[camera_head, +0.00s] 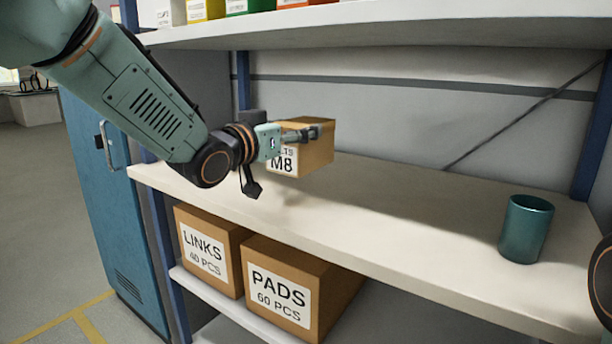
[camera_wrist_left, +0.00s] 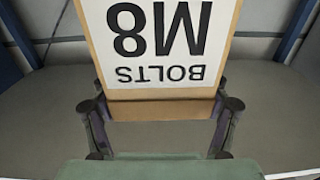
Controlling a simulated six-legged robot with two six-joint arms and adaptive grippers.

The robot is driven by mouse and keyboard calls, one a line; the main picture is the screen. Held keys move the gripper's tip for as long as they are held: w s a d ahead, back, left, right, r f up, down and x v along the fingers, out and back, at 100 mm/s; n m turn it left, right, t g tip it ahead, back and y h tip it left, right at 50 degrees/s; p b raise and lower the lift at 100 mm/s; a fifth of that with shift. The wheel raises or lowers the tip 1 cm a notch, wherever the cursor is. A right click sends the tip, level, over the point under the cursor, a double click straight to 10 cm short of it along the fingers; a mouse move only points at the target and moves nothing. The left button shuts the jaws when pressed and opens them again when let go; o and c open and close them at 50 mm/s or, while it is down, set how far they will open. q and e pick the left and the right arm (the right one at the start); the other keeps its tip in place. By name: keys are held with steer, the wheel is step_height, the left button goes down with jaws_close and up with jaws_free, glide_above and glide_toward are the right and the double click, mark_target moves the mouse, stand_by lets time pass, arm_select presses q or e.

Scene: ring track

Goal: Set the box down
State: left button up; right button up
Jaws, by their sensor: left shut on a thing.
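A small cardboard box (camera_head: 317,153) labelled BOLTS M8 is held by my left gripper (camera_head: 305,133). In the head view the box is over the left part of the middle shelf (camera_head: 400,205), with a soft shadow on the shelf below it, and it looks a little above the surface. In the left wrist view the box (camera_wrist_left: 160,105) fills the upper middle, its label upside down, with a finger of the gripper (camera_wrist_left: 160,115) on each side. The underside of the box is hidden. My right gripper is not seen; only a dark part shows at the right edge.
A teal cup (camera_head: 525,229) stands on the right part of the middle shelf. Boxes labelled LINKS (camera_head: 208,248) and PADS (camera_head: 298,285) sit on the lower shelf. An upper shelf (camera_head: 400,28) with several small boxes is above. The shelf between box and cup is clear.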

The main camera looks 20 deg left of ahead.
mark_target(294, 166)
arm_select(q)
steer(key=shift+s+d+f+b, duration=0.15)
steer(key=shift+f+b, duration=0.25)
steer(key=shift+f, duration=0.8)
step_height(294, 166, down, 5)
steer(key=shift+r+b, duration=0.1)
steer(key=shift+b, duration=0.95)
steer(key=shift+w, duration=0.2)
steer(key=o, duration=1.3)
steer(key=shift+s, duration=0.1)
steer(key=shift+o, duration=1.3)
